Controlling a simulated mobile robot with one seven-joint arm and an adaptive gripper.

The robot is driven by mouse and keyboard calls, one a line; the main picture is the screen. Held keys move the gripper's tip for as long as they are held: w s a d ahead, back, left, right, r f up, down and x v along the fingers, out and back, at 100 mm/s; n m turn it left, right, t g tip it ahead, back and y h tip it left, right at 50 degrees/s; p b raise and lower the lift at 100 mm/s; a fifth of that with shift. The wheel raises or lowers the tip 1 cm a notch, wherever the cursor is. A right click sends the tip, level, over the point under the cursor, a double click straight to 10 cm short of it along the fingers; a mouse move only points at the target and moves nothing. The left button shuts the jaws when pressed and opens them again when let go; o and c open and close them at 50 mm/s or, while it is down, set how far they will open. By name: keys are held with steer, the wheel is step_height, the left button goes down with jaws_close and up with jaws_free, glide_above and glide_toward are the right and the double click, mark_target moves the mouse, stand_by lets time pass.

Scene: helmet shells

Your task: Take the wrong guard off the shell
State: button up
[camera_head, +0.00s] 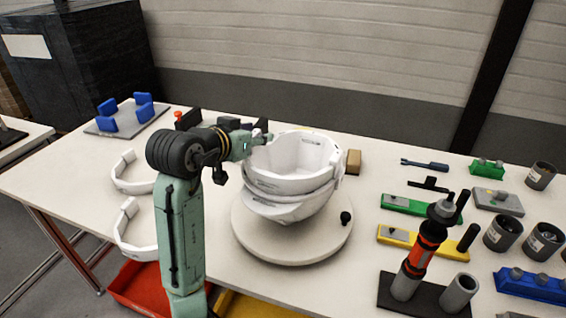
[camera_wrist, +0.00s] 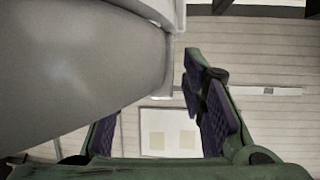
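The white helmet shell (camera_head: 285,208) sits on a round pale turntable (camera_head: 292,246) in the middle of the table. A white guard (camera_head: 296,163) appears to be fitted around its upper part; the line between guard and shell is hard to tell. My gripper (camera_head: 262,137) is at the left rear of the shell's upper rim in the head view. In the wrist view my gripper (camera_wrist: 152,100) is open, with purple pads apart and nothing visible between them. A large grey-white curved surface (camera_wrist: 80,65) fills the wrist view's upper left, close beside the fingers.
Two loose white curved guards (camera_head: 132,182) (camera_head: 128,235) lie on the table (camera_head: 85,190) at left. A red bin (camera_head: 135,285) is below the front edge. A red-and-black driver (camera_head: 425,245) stands at right, near green and yellow gauges and several grey cups. Blue blocks (camera_head: 143,105) stand at back left.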

jaws_close()
steer(key=shift+r, duration=0.15)
stand_by(0.5)
